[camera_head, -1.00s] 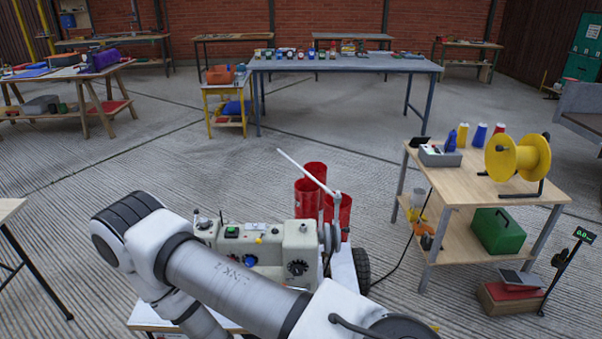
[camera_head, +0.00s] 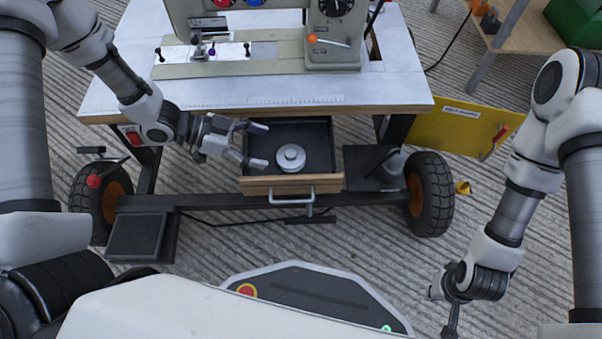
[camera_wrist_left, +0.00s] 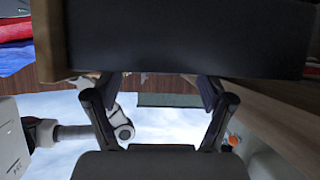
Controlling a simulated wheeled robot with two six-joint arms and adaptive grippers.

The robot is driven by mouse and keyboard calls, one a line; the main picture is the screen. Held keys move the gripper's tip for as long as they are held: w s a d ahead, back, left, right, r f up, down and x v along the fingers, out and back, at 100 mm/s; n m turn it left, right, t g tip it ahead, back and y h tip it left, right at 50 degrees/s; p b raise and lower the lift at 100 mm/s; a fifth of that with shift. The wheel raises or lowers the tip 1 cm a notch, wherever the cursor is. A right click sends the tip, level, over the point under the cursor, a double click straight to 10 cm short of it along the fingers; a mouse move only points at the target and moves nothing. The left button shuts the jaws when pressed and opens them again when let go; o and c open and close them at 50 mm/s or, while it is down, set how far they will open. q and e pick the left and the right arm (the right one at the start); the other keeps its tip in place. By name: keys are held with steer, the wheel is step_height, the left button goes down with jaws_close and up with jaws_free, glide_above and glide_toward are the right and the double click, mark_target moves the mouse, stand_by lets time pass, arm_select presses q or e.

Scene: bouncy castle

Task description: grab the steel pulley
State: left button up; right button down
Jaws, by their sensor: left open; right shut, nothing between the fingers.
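The steel pulley (camera_head: 291,157), a pale round stepped disc, lies in the open dark drawer (camera_head: 316,133) under the sewing table. My left gripper (camera_head: 264,146) comes in from the left over the drawer's left side, its two fingers spread toward the pulley. The fingers are apart and empty, with a gap before the pulley. In the left wrist view the open fingers (camera_wrist_left: 158,105) show below a large dark surface; I cannot make out the pulley there. My right gripper (camera_head: 451,320) hangs low at the bottom right, shut and empty, far from the drawer.
The sewing table (camera_head: 400,88) with its machine (camera_head: 333,55) stands above and behind the drawer. The drawer's wooden front (camera_head: 262,186) carries a metal handle (camera_head: 291,198). Black wheels (camera_head: 431,193) stand at both sides.

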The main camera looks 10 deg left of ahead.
mark_target(287, 152)
arm_select(q)
steer(key=b+x, duration=0.5)
steer(key=x, duration=0.2)
steer(key=shift+d+f+b, duration=0.1)
steer(key=shift+d+b, duration=0.15)
steer(key=shift+b, duration=0.1)
steer(key=shift+d, duration=0.2)
steer(key=c, duration=1.1)
